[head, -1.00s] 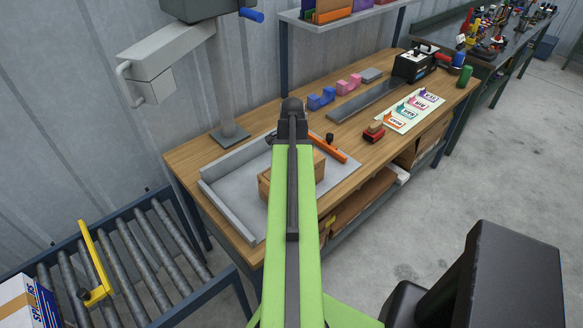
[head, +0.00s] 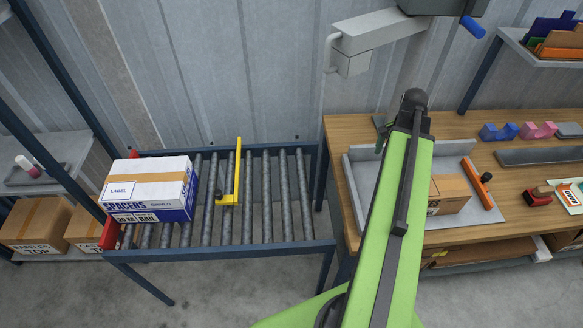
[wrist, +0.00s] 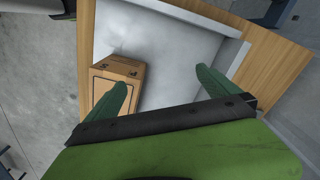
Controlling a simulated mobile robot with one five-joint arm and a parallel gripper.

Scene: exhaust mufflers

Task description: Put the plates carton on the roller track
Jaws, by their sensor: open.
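A brown carton (head: 449,194) sits on the grey tray (head: 483,212) on the wooden bench; the arm partly covers it, and I cannot read its print as plates. It also shows in the wrist view (wrist: 122,72), beside and partly behind the left finger. My gripper (wrist: 163,92) is open, with nothing between its two green fingers, above the tray. In the head view the arm mostly hides the gripper. The roller track (head: 262,200) stands left of the bench. A white and blue carton marked SPACERS (head: 150,190) is on its left end.
A yellow stop bar (head: 237,175) stands across the track; rollers to its right are bare. A grey post machine (head: 385,40) rises behind the bench. Brown cartons (head: 35,225) fill a low shelf at left.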

